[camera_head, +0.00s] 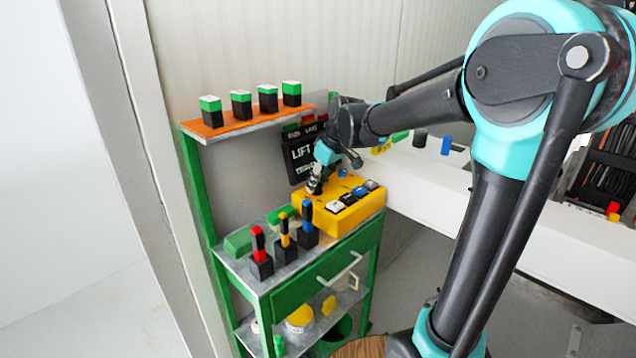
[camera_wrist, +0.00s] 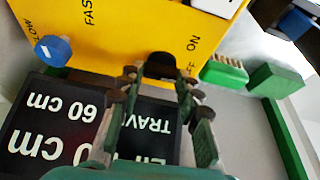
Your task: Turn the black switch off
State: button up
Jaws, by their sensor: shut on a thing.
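A yellow control box (camera_head: 350,222) sits on the green and grey cart, and my gripper (camera_head: 316,184) reaches down to its back left part. In the wrist view the yellow box (camera_wrist: 130,30) fills the top. The black switch (camera_wrist: 160,64) shows there as a dark rounded knob between the fingertips of my gripper (camera_wrist: 160,84). The fingers are shut on it. The label "ON" is printed right of the switch, and a second label beside it is partly covered by a finger. In the head view the gripper hides the switch.
A blue knob (camera_wrist: 52,50) is on the box. Red, yellow and blue levers (camera_head: 285,244) stand in front of the box. A black sign (camera_head: 302,152) is behind it. An orange shelf (camera_head: 245,124) with several green-topped switches is above left.

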jog(key=shift+m, duration=0.4)
jog(key=o, duration=1.2)
jog(key=shift+c, duration=0.2)
jog(key=v, duration=1.2)
jog(key=shift+s+a, duration=0.1)
jog(key=shift+a, duration=0.05)
